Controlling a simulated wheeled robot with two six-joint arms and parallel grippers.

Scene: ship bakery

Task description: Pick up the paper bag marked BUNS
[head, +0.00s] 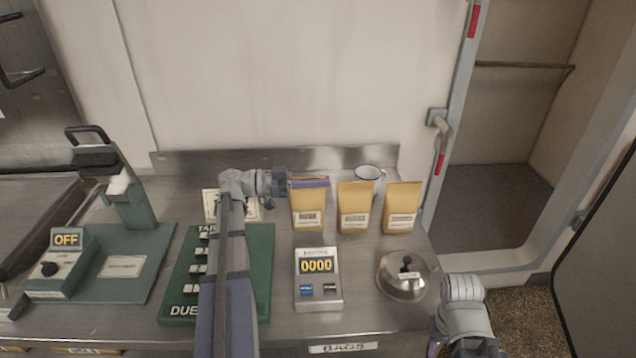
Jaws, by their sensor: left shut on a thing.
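Three tan paper bags stand in a row at the back of the steel counter in the head view: a left one (308,208), a middle one (354,210) and a right one (402,208). Each has a pale label, too small to read, so I cannot tell which is marked BUNS. My left gripper (308,182) reaches in from the left and is shut on the top of the left bag, which is upright. I cannot tell whether its base touches the counter. Part of my right arm shows at the bottom right; its gripper is out of view.
A white mug (368,172) stands behind the bags. A counter device reading 0000 (318,280) and a round metal lid (403,276) are in front. A green board (262,275) lies under my left arm. A green press (122,195) and OFF box (62,262) stand left.

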